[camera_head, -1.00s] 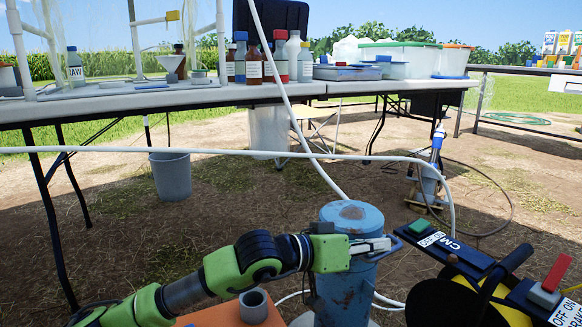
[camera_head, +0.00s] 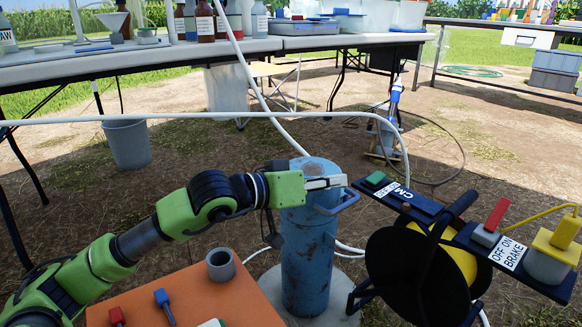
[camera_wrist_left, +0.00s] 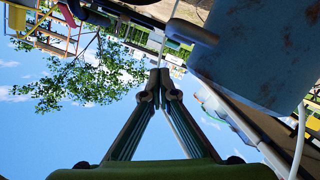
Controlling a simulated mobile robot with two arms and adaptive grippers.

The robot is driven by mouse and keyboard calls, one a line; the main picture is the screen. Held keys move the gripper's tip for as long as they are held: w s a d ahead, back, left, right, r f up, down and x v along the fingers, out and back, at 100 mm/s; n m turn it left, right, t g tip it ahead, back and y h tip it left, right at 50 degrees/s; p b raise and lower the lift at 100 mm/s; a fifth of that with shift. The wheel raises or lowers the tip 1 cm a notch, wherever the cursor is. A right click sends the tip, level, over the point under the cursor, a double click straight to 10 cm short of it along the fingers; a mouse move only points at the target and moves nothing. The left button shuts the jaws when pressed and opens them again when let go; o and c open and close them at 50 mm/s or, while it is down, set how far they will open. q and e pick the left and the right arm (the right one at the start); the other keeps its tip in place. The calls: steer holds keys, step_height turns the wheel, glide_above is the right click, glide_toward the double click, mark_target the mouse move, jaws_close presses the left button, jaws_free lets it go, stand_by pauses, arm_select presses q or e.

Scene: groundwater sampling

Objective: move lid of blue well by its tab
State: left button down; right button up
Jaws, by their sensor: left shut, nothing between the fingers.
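The blue well (camera_head: 306,262) is a worn, rusty blue upright pipe standing in the middle of the head view. Its round lid (camera_head: 313,166) sits on top. A blue loop-shaped tab (camera_head: 347,201) sticks out at the right near the top. My left gripper (camera_head: 345,181) reaches across the upper front of the well, its fingertips close by the tab. I cannot tell whether they touch it. In the left wrist view its fingers (camera_wrist_left: 160,76) are shut and empty, with the blue well (camera_wrist_left: 255,50) to their upper right. My right gripper is not in view.
An orange table (camera_head: 180,290) with a grey cup (camera_head: 221,265) stands front left. A black cable reel (camera_head: 415,270) with a control panel (camera_head: 470,240) stands close on the right. A white hose (camera_head: 280,130) passes behind the well. A long table (camera_head: 150,62) with bottles stands behind.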

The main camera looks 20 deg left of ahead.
arm_select(q)
steer(key=p+v, duration=0.1)
steer(key=v, duration=0.8)
steer(key=shift+s, duration=0.4)
